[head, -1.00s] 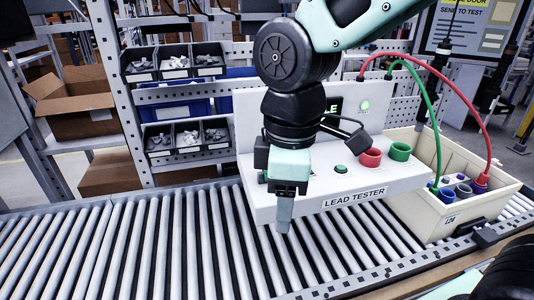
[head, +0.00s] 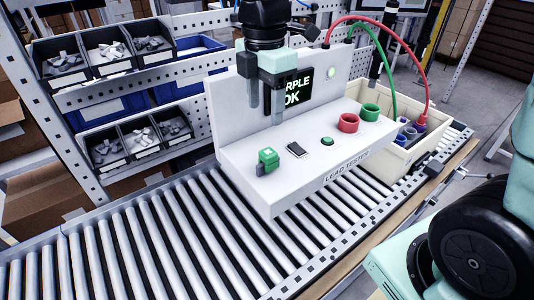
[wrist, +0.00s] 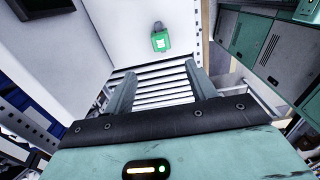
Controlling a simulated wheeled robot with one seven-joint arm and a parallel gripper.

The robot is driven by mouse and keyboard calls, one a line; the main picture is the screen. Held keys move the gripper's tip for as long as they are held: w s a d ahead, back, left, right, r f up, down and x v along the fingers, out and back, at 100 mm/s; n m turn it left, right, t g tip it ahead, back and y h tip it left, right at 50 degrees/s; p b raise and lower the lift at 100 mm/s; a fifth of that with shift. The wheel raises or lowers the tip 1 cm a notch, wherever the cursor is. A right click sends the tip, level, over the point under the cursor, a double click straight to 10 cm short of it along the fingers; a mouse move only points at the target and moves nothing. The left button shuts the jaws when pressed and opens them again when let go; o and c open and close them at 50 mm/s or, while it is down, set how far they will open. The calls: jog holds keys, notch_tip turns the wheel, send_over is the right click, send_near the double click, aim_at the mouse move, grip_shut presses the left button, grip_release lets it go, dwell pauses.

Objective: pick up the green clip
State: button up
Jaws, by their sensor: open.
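The green clip (head: 267,160) stands on the left end of the white lead tester's shelf (head: 330,166). It also shows in the wrist view (wrist: 160,41), beyond my fingertips and a little above the middle line between them. My gripper (head: 265,110) is above and behind the clip in the head view, in front of the tester's upright panel, pointing down. Its two fingers are apart and empty, as the wrist view shows (wrist: 160,82). The gripper and clip are not touching.
The tester's screen (head: 290,90) reads "…RPLE OK". A black switch (head: 296,149), a green button (head: 326,142), and red (head: 348,123) and green (head: 370,112) cups sit right of the clip. A cream bin (head: 396,158) with leads stands farther right. The roller conveyor (head: 130,245) in front is clear.

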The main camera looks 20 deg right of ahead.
jog(key=p, duration=0.1)
send_over(268, 152)
jog(key=f, duration=0.7)
jog(key=shift+a, duration=0.35)
jog(key=shift+d+f+p, duration=0.2)
jog(key=shift+f+p, duration=0.3)
jog(key=shift+f, duration=0.95)
jog(key=shift+d+f+p, duration=0.15)
jog(key=shift+f+p, duration=0.35)
jog(key=shift+f, duration=0.95)
jog(key=c, duration=1.2)
